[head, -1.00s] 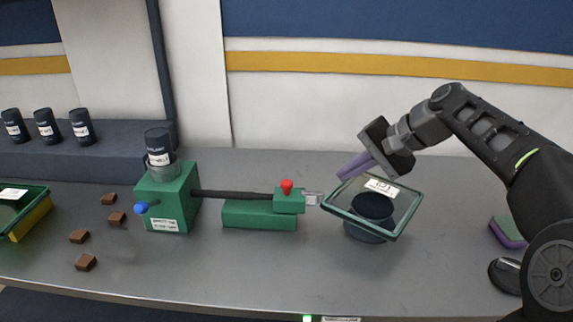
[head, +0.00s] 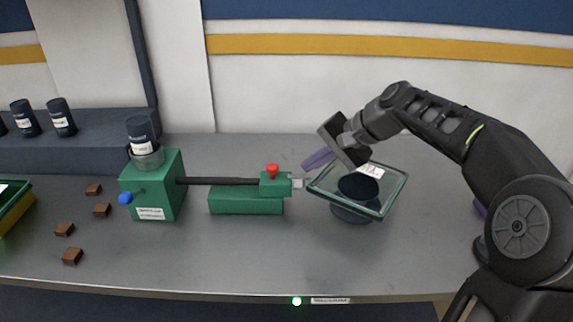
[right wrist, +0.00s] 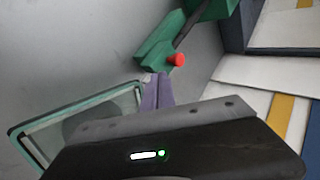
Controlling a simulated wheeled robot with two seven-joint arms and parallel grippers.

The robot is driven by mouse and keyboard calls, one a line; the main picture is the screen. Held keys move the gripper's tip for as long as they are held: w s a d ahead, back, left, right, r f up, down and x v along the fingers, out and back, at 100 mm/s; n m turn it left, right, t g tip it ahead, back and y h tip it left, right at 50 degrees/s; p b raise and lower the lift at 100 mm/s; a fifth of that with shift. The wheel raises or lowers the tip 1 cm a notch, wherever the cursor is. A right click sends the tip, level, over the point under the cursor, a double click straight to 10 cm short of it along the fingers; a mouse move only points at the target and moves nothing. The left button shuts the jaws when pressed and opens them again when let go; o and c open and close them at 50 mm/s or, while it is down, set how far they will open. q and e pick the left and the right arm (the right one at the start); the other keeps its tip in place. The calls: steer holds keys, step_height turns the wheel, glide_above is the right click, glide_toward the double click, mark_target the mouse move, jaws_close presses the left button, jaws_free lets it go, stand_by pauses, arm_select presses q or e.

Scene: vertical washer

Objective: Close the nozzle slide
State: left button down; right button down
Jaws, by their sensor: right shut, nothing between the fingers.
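The nozzle slide seems to be the small green block with a red knob (head: 272,171) on top, sitting over a longer green base (head: 246,201). A dark rod (head: 218,181) joins it to the green machine box (head: 152,187) on the left, and a pale nozzle tip (head: 297,183) points right. My right gripper (head: 318,159), with purple fingers, is shut and empty, above and to the right of the slide and apart from it. In the right wrist view the purple fingers (right wrist: 158,92) show together just below the slide block and its red knob (right wrist: 176,60). My left gripper is not in view.
A tilted glass pane with a green frame (head: 400,190) rests on a dark bowl (head: 352,214) right of the nozzle, below my gripper. Several brown blocks (head: 102,209) lie left of the machine. Black canisters (head: 61,117) stand on the back ledge. The front counter (head: 230,255) is clear.

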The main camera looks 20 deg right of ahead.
mark_target(262, 183)
steer(key=w+a+f, duration=0.1)
steer(key=w, duration=0.1)
steer(key=w+a+f+p, duration=0.1)
steer(key=w+a+f, duration=0.1)
steer(key=shift+a, duration=0.1)
steer(key=shift+w+a+f+p, duration=0.15)
steer(key=shift+w+a+p, duration=0.25)
steer(key=shift+w, duration=0.2)
steer(key=a, duration=0.2)
steer(key=w+a, duration=0.1)
steer(key=w+a+p, duration=0.1)
steer(key=a, duration=0.1)
steer(key=shift+w+a, duration=0.25)
steer(key=shift+a, duration=0.05)
